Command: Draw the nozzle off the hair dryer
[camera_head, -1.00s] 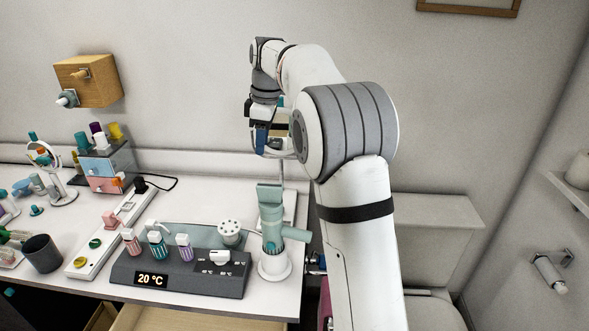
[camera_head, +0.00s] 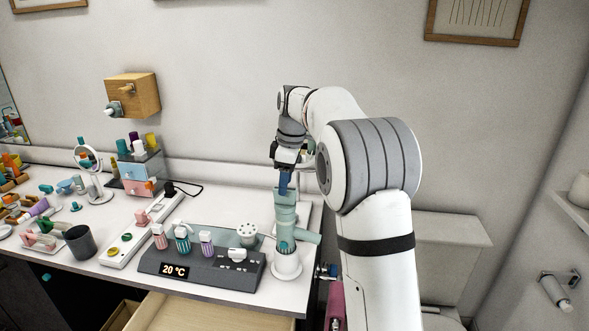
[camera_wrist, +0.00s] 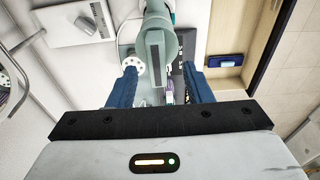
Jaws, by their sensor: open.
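The teal hair dryer (camera_head: 286,228) stands upright in a round white holder (camera_head: 286,266) at the counter's right front corner. Its lighter, flat-ended nozzle (camera_head: 284,201) points up. My gripper (camera_head: 285,184) is right above the nozzle and points down. In the wrist view, the nozzle (camera_wrist: 158,55) shows end-on with a long dark slot. The open blue fingers of my gripper (camera_wrist: 159,72) lie to the left and right of it, with a visible gap on each side. How far down they reach along the nozzle is not clear.
A dark grey console (camera_head: 205,266) with several small bottles and a round perforated head (camera_head: 247,234) stands just left of the dryer. A white power strip (camera_head: 140,232) and a dark cup (camera_head: 80,242) are further left. An open drawer (camera_head: 200,312) juts out below.

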